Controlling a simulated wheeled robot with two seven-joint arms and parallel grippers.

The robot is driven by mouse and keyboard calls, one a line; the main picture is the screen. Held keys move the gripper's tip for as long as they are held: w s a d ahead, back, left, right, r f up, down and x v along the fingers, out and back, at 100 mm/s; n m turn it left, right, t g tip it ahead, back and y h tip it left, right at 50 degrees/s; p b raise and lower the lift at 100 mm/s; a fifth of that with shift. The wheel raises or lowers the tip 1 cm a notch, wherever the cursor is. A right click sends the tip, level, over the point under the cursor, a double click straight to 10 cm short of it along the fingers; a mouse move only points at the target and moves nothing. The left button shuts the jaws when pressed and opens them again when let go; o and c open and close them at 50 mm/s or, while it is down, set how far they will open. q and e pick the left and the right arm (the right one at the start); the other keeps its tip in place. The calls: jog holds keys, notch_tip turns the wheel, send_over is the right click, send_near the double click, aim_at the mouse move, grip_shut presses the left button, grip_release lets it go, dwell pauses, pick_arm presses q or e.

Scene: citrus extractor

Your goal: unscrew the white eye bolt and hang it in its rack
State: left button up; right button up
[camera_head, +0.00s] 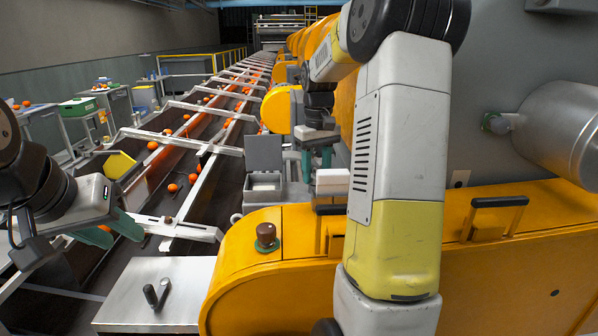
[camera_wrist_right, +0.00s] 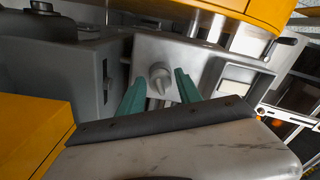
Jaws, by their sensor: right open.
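In the head view my right gripper (camera_head: 316,162) is partly hidden by my arm, beside a grey box with a raised lid (camera_head: 264,152). I cannot identify the rack.
A yellow machine housing (camera_head: 265,290) with a brown knob (camera_head: 266,236) fills the front right. A metal plate with a dark handle (camera_head: 156,294) lies at the front. A conveyor with several oranges (camera_head: 172,188) runs back on the left. A steel cylinder (camera_head: 560,135) juts out at right.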

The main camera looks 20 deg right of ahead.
jog(key=m, duration=0.5)
jog(key=shift+a, duration=0.1)
jog(key=m, duration=0.3)
jog(key=c, duration=0.7)
jog(key=n, duration=0.6)
jog(key=shift+c, duration=0.2)
jog(key=n, duration=0.6)
jog(key=shift+d, duration=0.2)
jog(key=o, duration=0.7)
jog(key=shift+o, duration=0.2)
